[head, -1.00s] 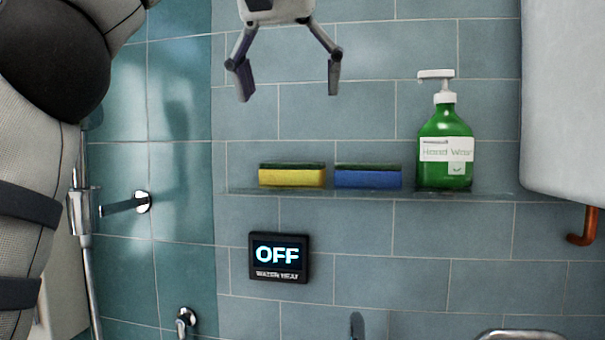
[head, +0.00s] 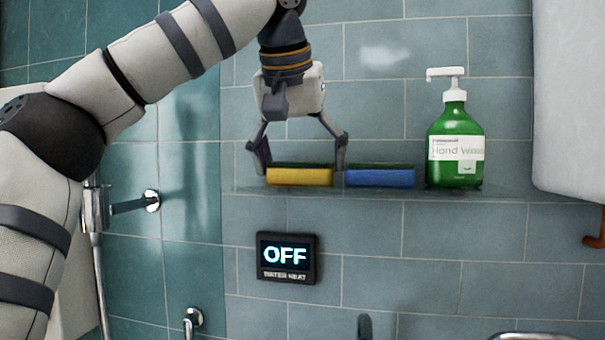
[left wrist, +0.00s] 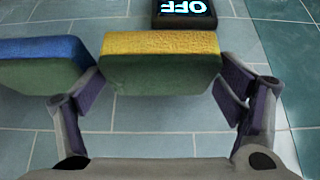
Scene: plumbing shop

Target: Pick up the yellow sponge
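The yellow sponge (head: 300,175), with a dark green scouring side on top, lies on a glass shelf (head: 240,190) on the tiled wall. My left gripper (head: 300,165) is open, pointing down, with one finger at each end of the sponge. In the left wrist view the sponge (left wrist: 160,62) sits between the open fingers, with a small gap at its right end; its left end is close to the other finger, and contact there cannot be told. My right gripper is not in view.
A blue sponge (head: 380,177) lies close to the right of the yellow one, near a finger. A green hand wash bottle (head: 455,145) stands further right. A black "OFF" display (head: 286,257) hangs below the shelf. A white tank (head: 570,95) is at the right.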

